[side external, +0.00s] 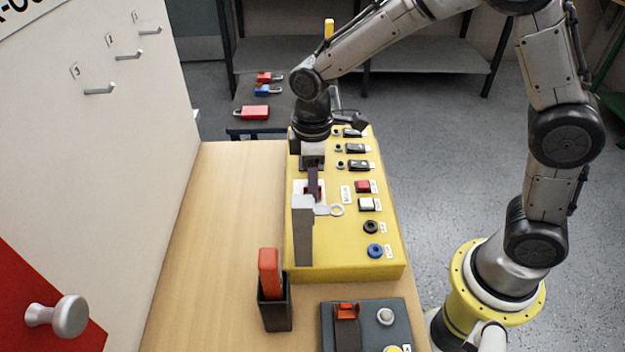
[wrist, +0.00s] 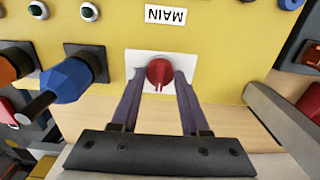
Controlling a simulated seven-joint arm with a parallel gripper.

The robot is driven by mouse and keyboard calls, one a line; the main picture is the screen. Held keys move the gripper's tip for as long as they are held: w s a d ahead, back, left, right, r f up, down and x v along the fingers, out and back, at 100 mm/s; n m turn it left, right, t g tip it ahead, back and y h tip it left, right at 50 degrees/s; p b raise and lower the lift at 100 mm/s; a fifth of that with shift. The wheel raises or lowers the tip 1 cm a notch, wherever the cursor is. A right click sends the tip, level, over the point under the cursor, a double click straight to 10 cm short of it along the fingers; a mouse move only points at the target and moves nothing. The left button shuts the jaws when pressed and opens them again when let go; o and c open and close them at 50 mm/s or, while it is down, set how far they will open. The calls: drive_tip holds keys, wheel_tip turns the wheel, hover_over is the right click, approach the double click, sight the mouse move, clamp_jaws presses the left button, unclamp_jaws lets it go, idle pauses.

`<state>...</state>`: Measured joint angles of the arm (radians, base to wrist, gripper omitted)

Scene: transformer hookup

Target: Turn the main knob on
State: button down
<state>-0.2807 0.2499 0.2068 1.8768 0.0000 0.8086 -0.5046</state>
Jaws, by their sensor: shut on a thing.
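The main knob (wrist: 159,73) is red and round, on a white square plate (wrist: 135,62) beside an upside-down MAIN label (wrist: 166,15) in the wrist view. A small ridge or pointer on it points down in that picture. My gripper (wrist: 160,80) has its two dark fingers on either side of the knob, shut on it. In the side external view my gripper (side external: 313,190) reaches down onto the yellow panel (side external: 340,262), and the knob is mostly hidden behind the fingers there.
A blue knob with a dark handle (wrist: 65,80) stands left of the main knob in the wrist view. A grey upright piece (side external: 303,230) stands close to my gripper. A red-handled item (side external: 269,272) sits in a black holder on the wooden table (side external: 215,230).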

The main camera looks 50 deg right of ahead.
drive_tip(key=shift+m, duration=0.3)
drive_tip(key=m, duration=0.3)
drive_tip(key=shift+r+m, duration=0.1)
drive_tip(key=shift+m, duration=0.3)
drive_tip(key=m, duration=0.9)
drive_tip(key=shift+m, duration=2.2)
drive_tip(key=shift+c, duration=2)
unclamp_jaws()
